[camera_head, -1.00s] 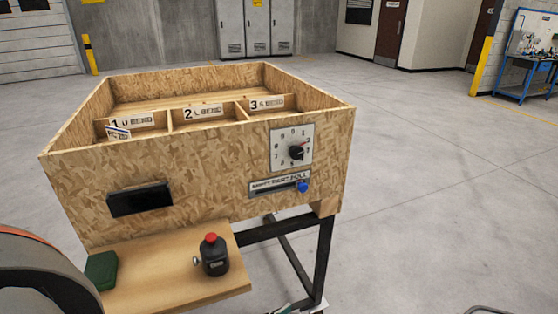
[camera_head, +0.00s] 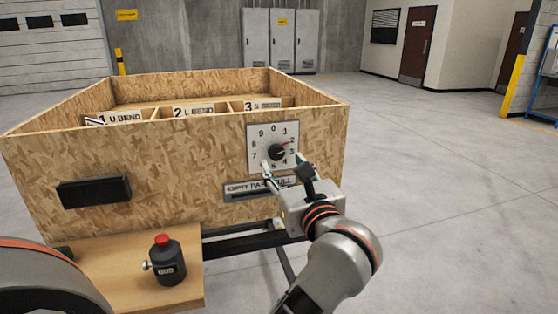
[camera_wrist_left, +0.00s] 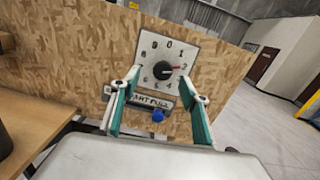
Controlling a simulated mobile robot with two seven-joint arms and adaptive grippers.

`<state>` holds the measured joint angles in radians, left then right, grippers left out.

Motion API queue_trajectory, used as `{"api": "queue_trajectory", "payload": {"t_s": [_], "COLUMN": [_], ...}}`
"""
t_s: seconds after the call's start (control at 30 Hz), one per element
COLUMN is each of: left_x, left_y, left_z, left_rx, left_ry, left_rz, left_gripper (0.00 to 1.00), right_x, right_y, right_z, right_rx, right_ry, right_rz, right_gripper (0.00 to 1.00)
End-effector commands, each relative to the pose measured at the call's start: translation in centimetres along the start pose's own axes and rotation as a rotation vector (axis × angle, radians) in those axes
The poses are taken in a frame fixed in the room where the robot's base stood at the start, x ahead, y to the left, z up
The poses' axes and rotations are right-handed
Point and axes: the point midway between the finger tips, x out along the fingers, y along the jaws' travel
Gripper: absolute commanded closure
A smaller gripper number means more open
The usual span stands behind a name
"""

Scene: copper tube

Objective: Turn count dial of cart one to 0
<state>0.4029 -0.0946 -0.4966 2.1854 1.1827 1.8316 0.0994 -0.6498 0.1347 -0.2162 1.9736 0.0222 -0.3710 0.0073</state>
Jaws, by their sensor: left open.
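The count dial is a white square plate (camera_head: 271,143) with numbers around a black knob (camera_head: 277,152), on the front of the wooden cart box (camera_head: 180,150). The knob's red pointer points right and slightly up, near the 2. My left gripper (camera_head: 284,164) is open in front of the dial's lower part. Contact with the knob is not seen. My right gripper is not in view.
An "EMPTY PART FULL" slider strip (camera_head: 240,188) sits below the dial; its blue knob (camera_wrist_left: 158,115) shows between my fingers. A black panel (camera_head: 93,191) is at the front left. A black bottle with a red cap (camera_head: 166,260) stands on the wooden shelf (camera_head: 120,285). Floor is clear right.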

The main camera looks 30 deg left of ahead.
Motion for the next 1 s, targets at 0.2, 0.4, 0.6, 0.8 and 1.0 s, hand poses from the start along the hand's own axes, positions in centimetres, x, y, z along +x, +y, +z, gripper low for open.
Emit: {"api": "queue_trajectory", "payload": {"t_s": [0.2, 0.4, 0.6, 0.8, 1.0], "left_x": [1.2, 4.3, 6.8, 7.6, 7.7], "left_y": [-0.6, -0.6, -0.7, -0.7, -0.7], "left_z": [-0.4, -0.4, -0.6, -0.6, -0.7], "left_rx": [-0.041, -0.038, -0.037, -0.039, -0.039], "left_ry": [0.036, 0.033, 0.034, 0.036, 0.036], "left_rz": [-0.019, -0.016, -0.017, -0.017, -0.017], "left_gripper": [0.55, 0.55, 0.55, 0.55, 0.55], "right_x": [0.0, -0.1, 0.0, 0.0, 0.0], "right_y": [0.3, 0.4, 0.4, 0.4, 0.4], "right_z": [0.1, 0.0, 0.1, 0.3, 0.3], "right_rx": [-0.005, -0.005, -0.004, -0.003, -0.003], "right_ry": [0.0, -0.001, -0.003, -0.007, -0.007], "right_rz": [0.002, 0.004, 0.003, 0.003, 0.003], "right_gripper": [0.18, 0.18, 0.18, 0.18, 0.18]}}
